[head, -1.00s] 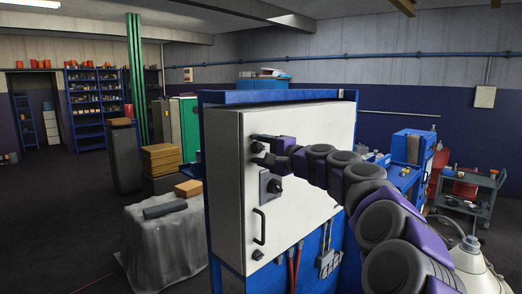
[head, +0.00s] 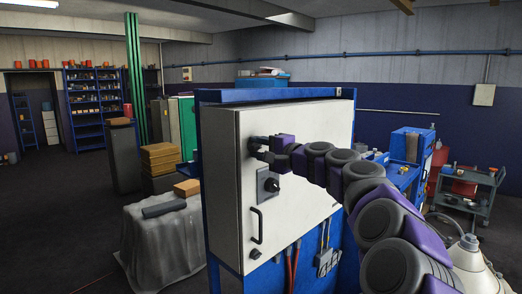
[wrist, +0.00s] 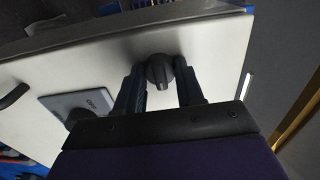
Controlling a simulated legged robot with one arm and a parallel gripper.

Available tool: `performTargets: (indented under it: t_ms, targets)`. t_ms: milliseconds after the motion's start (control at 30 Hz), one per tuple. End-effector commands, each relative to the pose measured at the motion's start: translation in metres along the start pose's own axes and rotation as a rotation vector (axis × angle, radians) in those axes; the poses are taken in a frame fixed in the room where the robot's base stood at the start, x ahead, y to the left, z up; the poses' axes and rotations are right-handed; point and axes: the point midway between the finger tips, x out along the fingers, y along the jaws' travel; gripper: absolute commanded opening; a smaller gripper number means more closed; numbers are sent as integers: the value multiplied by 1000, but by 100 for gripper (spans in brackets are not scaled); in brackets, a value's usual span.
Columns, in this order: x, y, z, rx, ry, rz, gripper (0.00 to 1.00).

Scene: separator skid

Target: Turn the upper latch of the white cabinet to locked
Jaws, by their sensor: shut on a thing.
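The white cabinet (head: 300,180) stands upright in a blue frame, its door facing me. The upper latch (wrist: 160,71) is a dark round knob with a raised grip, near the door's edge. In the wrist view it sits between the two fingers of my gripper (wrist: 160,92), which is shut on it. In the head view my gripper (head: 262,148) is at the upper left of the door, its fingers one above the other, and mostly hides the latch. Below is a second dark knob (head: 271,185) on a grey plate (wrist: 75,105). I cannot read any lock marking.
A black pull handle (head: 257,225) stands out from the door below the plate. Cables and a socket box (head: 327,262) hang under the cabinet. A tool cart (head: 468,190) stands at the right.

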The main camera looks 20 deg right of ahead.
Motion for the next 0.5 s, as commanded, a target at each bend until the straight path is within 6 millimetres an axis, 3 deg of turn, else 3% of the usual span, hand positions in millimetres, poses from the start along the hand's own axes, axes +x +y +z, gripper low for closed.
performTargets:
  t_ms: [500]
  targets:
    - [5, 14, 3, -340, -7, 8, 7]
